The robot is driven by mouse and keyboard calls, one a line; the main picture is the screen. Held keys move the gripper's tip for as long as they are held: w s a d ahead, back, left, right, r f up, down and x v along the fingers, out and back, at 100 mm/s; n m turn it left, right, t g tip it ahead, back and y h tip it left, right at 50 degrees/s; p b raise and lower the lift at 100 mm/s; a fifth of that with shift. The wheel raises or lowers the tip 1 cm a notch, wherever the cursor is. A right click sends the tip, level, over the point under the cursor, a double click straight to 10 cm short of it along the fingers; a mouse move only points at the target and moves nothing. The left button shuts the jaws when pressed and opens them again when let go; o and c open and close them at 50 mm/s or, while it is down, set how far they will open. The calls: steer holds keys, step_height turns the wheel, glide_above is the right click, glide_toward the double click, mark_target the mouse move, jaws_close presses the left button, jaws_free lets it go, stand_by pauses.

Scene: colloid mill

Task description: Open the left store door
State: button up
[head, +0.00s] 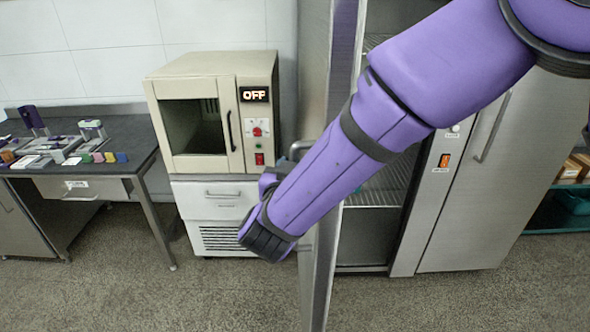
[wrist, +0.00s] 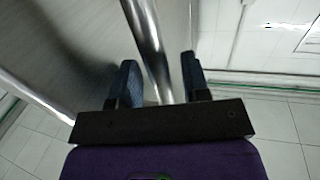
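The left store door (head: 343,70) stands swung open, seen nearly edge-on in the head view, with the store's interior and wire shelves (head: 380,186) showing to its right. Its metal handle (head: 300,147) shows only partly beside my arm. In the wrist view the bar handle (wrist: 146,30) runs down between the two fingers of my gripper (wrist: 160,78), beside the brushed door face (wrist: 62,45). The fingers are apart, with a visible gap on each side of the bar.
A beige oven (head: 215,115) reading OFF stands on a white cabinet (head: 215,208), left of the open door. A dark table (head: 130,130) with small parts is further left. The right store door (head: 470,190) is shut. Grey floor in front is clear.

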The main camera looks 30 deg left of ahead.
steer(key=v, duration=1)
steer(key=shift+s, duration=0.4)
